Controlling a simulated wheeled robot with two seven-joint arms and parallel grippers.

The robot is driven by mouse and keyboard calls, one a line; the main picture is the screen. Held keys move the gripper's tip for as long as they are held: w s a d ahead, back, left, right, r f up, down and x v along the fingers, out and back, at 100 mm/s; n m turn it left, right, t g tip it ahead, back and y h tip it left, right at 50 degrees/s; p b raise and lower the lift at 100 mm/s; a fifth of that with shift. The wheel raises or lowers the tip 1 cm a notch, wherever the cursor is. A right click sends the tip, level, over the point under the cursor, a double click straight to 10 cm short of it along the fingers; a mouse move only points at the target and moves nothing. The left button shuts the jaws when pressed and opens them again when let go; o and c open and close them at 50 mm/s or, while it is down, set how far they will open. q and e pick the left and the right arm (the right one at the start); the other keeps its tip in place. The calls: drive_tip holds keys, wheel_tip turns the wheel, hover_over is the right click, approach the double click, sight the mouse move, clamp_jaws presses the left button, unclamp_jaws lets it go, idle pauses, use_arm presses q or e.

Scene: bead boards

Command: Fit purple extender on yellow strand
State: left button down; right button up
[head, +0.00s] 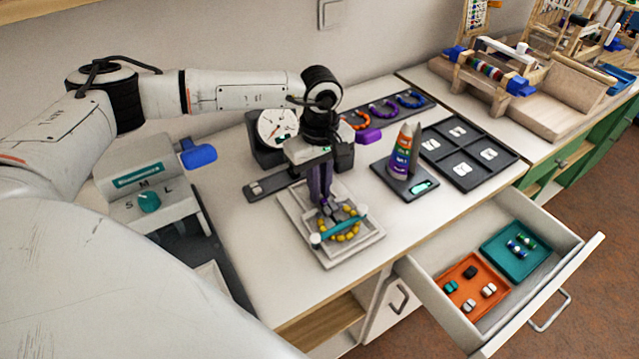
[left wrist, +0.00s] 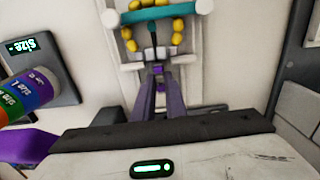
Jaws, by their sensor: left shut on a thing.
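The yellow strand (head: 353,236) is a curve of yellow beads on a square white board (head: 350,255), under a teal bar (head: 340,227). Its beads also show at the top of the left wrist view (left wrist: 131,45). My left gripper (head: 326,208) points down at the rear edge of the strand, with its purple fingers shut. In the left wrist view, a small purple piece (left wrist: 158,70) sits between the fingertips (left wrist: 159,75), close to the strand's open ends; it looks like the purple extender. I cannot tell whether it touches the strand. My right gripper is out of view.
A striped size cone (head: 402,152) and a black sectioned tray (head: 468,152) stand right of the board. An open drawer (head: 455,312) at front right holds orange (head: 462,300) and teal (head: 505,262) trays.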

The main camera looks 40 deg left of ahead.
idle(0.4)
use_arm(q)
drive_tip(key=c, duration=1.4)
unclamp_jaws()
drive_tip(key=shift+r+p, duration=0.8)
drive_tip(key=shift+r, duration=2.7)
wheel_tip(320, 180, down, 6)
drive_tip(key=shift+f+b, duration=0.1)
drive_tip(key=shift+b, duration=0.45)
drive_tip(key=shift+f, duration=0.35)
